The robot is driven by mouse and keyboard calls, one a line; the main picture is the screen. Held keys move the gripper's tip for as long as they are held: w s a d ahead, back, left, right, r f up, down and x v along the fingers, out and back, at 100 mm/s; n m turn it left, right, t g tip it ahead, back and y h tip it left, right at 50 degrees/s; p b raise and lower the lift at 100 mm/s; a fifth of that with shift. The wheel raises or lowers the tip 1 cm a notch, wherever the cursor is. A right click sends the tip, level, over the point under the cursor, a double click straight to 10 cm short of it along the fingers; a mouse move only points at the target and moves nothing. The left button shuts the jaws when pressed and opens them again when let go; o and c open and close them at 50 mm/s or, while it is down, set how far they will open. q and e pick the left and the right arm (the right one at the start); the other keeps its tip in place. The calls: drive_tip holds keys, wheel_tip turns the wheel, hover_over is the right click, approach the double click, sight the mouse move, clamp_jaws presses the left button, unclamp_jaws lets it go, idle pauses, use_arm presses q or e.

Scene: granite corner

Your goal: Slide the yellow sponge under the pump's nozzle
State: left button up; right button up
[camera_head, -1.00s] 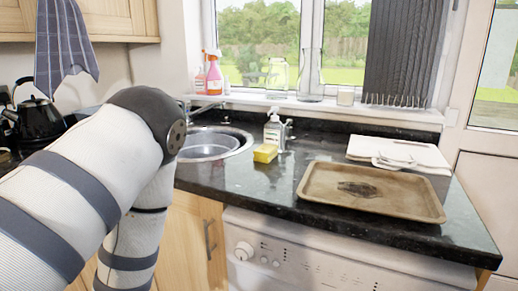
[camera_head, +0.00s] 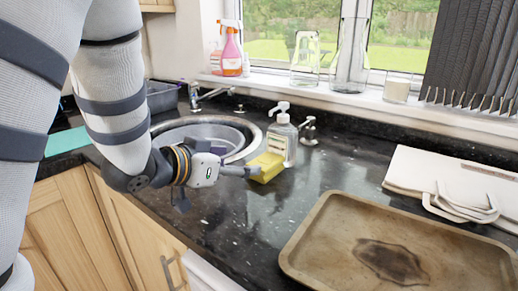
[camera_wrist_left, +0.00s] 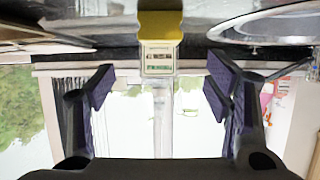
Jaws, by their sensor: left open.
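The yellow sponge (camera_head: 266,167) lies on the black granite counter, just in front and to the left of the clear pump bottle (camera_head: 283,143). I cannot tell whether they touch. The pump's nozzle (camera_head: 274,107) is a white spout above the bottle. My left gripper (camera_head: 243,171) is low over the counter at the sponge's left side. The left wrist view is upside down: the sponge (camera_wrist_left: 160,24) is at the top centre with the bottle's label (camera_wrist_left: 158,58) behind it. The open fingers (camera_wrist_left: 160,84) stand apart to either side, with nothing held. My right gripper is not in view.
A round sink (camera_head: 215,133) lies left of the bottle, with a tap (camera_head: 205,93) behind it. Some counter is clear between sponge and tray.

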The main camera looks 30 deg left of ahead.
sight(264, 162)
use_arm(q)
drive_tip(key=shift+w, duration=0.15)
drive_tip(key=shift+s+r, duration=0.1)
drive_tip(key=shift+s, duration=0.45)
drive_tip(key=x, duration=1.2)
drive_tip(key=shift+w+a, duration=0.1)
drive_tip(key=shift+w, duration=0.15)
drive_tip(key=shift+c, duration=0.6)
drive_tip(key=c, duration=1.1)
